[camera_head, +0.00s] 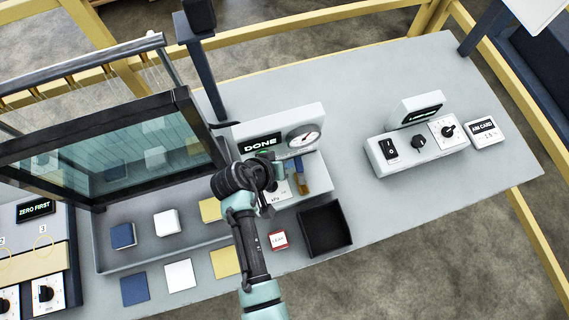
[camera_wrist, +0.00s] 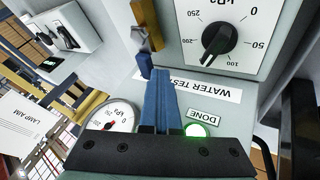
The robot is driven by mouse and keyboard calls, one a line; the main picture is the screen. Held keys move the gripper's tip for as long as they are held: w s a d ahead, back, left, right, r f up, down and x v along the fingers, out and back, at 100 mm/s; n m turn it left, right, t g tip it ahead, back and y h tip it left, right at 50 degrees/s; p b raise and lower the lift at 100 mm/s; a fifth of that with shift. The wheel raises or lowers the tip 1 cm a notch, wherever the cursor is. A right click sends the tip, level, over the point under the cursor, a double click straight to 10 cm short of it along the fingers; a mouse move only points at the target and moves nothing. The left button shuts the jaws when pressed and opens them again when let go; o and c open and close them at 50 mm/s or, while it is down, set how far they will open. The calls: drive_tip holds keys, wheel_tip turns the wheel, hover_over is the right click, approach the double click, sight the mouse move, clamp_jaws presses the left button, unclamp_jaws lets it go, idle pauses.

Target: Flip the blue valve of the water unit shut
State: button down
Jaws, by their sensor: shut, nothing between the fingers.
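The water unit (camera_head: 315,113) is a pale grey box on the table, with a gauge and a display reading DONE. Its valve has a brass body (camera_head: 303,184) and a blue handle (camera_head: 298,163) at the upper end. In the wrist view, which shows the unit upside down, the brass body (camera_wrist: 148,25) and the end of the blue handle (camera_wrist: 145,65) are at the upper middle. My gripper (camera_wrist: 161,74) is shut and empty, its blue fingers just beside the handle end. I cannot tell whether they touch. In the head view my arm's end hides part of the unit's front.
A kPa dial (camera_wrist: 219,40) sits beside the valve, and a green lamp (camera_wrist: 196,130) is lit near DONE. A black tray (camera_head: 325,229) and a red-edged card (camera_head: 278,240) lie in front. A lamp-aim unit (camera_head: 418,147) stands to the right, with bare table between.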

drive_tip(key=shift+w+d+b, duration=0.3)
drive_tip(key=shift+w+d, duration=0.55)
drive_tip(key=shift+d, duration=0.3)
drive_tip(key=shift+w+d, duration=0.15)
drive_tip(key=shift+d, duration=1.15)
idle(0.5)
drive_tip(key=v, duration=1.3)
